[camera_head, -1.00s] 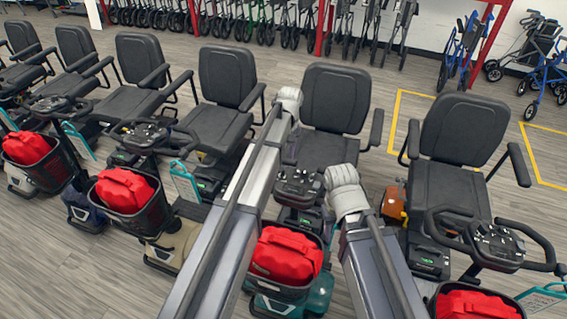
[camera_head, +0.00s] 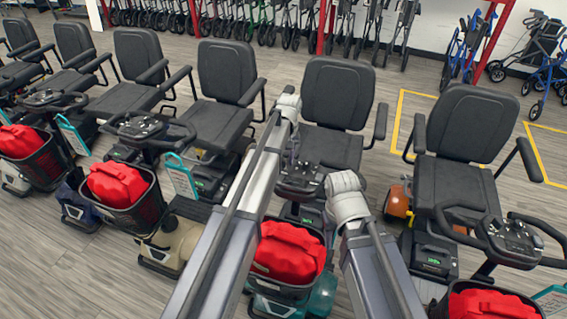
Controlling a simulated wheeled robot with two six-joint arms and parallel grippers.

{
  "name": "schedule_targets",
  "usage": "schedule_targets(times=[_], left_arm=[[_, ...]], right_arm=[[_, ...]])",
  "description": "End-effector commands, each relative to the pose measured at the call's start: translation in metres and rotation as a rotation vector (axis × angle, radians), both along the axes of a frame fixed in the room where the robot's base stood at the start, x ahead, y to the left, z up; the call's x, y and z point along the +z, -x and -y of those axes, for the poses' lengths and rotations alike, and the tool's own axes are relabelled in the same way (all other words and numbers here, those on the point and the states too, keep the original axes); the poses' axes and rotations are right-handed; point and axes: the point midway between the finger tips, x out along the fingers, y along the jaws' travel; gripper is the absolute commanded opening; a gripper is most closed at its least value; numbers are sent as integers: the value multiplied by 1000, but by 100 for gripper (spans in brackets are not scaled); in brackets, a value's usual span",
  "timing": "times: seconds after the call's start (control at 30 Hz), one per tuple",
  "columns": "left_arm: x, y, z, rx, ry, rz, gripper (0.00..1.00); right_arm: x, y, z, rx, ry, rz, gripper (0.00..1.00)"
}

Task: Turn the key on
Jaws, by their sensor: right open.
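A row of mobility scooters with black seats crosses the view. The middle scooter's dark control console (camera_head: 298,180) shows between my two arms, above a basket with a red bag (camera_head: 289,250). No key can be made out on it. My right arm's pale grey end (camera_head: 345,190) is just right of this console in the picture; the jaws are open, and the fingers are hard to make out. Contact with the console cannot be told.
Another scooter's handlebar and console (camera_head: 510,240) stand at the right. Scooters with red bags (camera_head: 118,185) stand at the left. Rollators (camera_head: 465,45) and red posts line the back wall. Grey floor with yellow lines (camera_head: 545,160) is open at the right.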

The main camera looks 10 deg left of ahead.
Motion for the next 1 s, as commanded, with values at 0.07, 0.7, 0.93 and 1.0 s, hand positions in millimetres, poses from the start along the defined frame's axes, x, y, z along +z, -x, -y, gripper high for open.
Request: schedule_targets(times=[0.07, 0.7, 0.93, 1.0], left_arm=[[1, 0, 0, 0, 0, 0, 50], [1, 0, 0, 0, 0, 0, 0], [1, 0, 0, 0, 0, 0, 0], [1, 0, 0, -1, 0, 0, 0]], right_arm=[[1, 0, 0, 0, 0, 0, 50], [1, 0, 0, 0, 0, 0, 50], [1, 0, 0, 0, 0, 0, 50], [1, 0, 0, 0, 0, 0, 50]])
